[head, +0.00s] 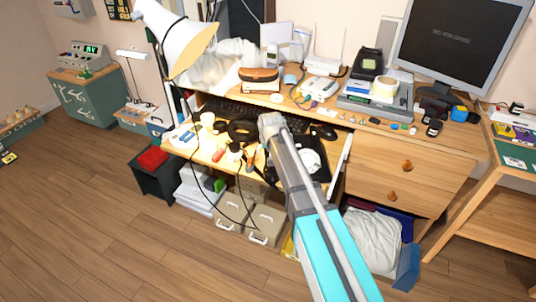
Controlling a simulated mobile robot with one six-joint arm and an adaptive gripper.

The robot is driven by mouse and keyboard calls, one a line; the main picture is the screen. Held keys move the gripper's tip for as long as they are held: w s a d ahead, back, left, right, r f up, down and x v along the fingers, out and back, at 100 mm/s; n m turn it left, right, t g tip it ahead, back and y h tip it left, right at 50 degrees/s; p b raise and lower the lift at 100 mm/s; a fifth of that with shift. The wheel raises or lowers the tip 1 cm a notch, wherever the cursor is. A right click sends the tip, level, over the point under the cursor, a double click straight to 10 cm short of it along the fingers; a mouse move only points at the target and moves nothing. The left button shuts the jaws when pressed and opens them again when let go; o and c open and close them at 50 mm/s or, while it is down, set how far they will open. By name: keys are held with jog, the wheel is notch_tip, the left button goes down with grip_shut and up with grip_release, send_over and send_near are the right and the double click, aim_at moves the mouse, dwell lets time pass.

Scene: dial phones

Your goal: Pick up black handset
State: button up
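A dark, rounded object (242,131) lies on the pulled-out lower surface of the desk, just left of my gripper. It may be the black handset, but it is too small and dark to be sure. Thin black cords hang from that area down past the front edge. My gripper (268,121) is over the desk's middle, in front of the keyboard. Its fingers are seen from behind and are too small to show a gap or anything held. My arm hides part of the desk surface below it. I cannot tell whether gripper and dark object touch.
The desk (375,160) is crowded. A white lamp (190,40) stands left, a monitor (463,42) right, with a black keyboard (225,104) and mouse (323,131) between. The wooden floor at front left is clear.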

grip_shut()
jog(key=shift+r, duration=0.15)
dwell(0.4)
notch_tip(320, 180, up, 3)
jog(key=p, duration=0.3)
jog(key=s+r+p, duration=0.1)
jog(key=r+p, duration=0.1)
jog(key=s+r+p, duration=0.2)
jog(key=s+d+r+p, duration=0.1)
jog(key=s+r+p, duration=0.1)
jog(key=p, duration=0.1)
jog(key=shift+s+r, duration=0.15)
jog(key=shift+r, duration=0.1)
jog(key=s+d+r+p, duration=0.1)
jog(key=s+r+p, duration=0.2)
jog(key=s, duration=0.5)
jog(key=shift+s+d, duration=0.2)
jog(key=shift+d, duration=0.05)
jog(key=shift+a+r, duration=0.1)
jog(key=shift+a, duration=0.05)
